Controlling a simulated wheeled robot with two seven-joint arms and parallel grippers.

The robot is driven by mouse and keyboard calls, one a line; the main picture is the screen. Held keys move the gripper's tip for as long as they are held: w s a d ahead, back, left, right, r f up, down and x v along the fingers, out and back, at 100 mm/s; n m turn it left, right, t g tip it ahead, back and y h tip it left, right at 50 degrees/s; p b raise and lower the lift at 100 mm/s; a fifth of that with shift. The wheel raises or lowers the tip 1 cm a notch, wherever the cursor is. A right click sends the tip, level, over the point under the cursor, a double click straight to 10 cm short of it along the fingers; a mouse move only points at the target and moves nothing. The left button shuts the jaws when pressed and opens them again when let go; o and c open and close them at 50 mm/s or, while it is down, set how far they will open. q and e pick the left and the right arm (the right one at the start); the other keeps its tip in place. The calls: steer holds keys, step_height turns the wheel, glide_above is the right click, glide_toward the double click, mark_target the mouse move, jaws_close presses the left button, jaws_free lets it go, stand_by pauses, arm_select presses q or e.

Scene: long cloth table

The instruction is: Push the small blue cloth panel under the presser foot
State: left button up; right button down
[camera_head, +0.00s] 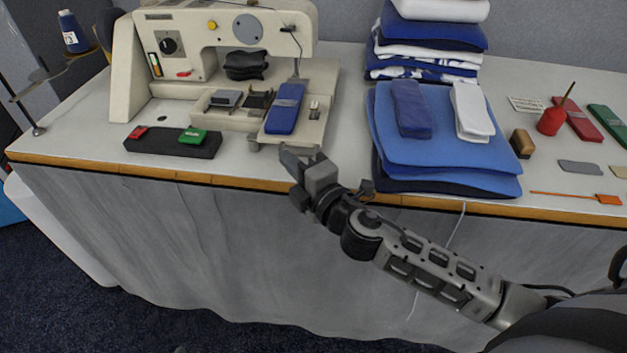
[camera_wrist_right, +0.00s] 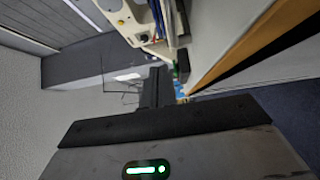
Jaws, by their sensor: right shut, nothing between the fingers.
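The small blue cloth panel (camera_head: 285,108) lies lengthwise on the front right of the cream sewing machine's bed. Its far end is close to the presser foot area (camera_head: 297,72) below the machine's head; I cannot tell whether it is under the foot. My right gripper (camera_head: 298,160) is shut and empty, just in front of the panel's near end, over the table's front edge. A small gap seems to show between them. My left gripper is out of view.
A black tray (camera_head: 172,148) with red and green pieces sits left of the gripper. Stacked blue cloths (camera_head: 445,150) stand to the right, with a taller folded pile (camera_head: 425,45) behind. A red oil bottle (camera_head: 551,122) and small tools lie farther right.

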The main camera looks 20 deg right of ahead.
steer(key=v, duration=0.6)
steer(key=shift+s+b, duration=0.15)
steer(key=shift+b, duration=0.3)
steer(key=s+a+f+m+g, duration=0.2)
steer(key=s+f+m, duration=0.4)
steer(key=m, duration=0.3)
steer(key=s+a+f+m+g, duration=0.2)
steer(key=s+f+m+g, duration=0.2)
steer(key=s+f+m, duration=0.3)
steer(key=f+m, duration=0.1)
steer(key=m, duration=0.1)
steer(key=shift+a+m+g, duration=0.3)
steer(key=shift+a, duration=0.05)
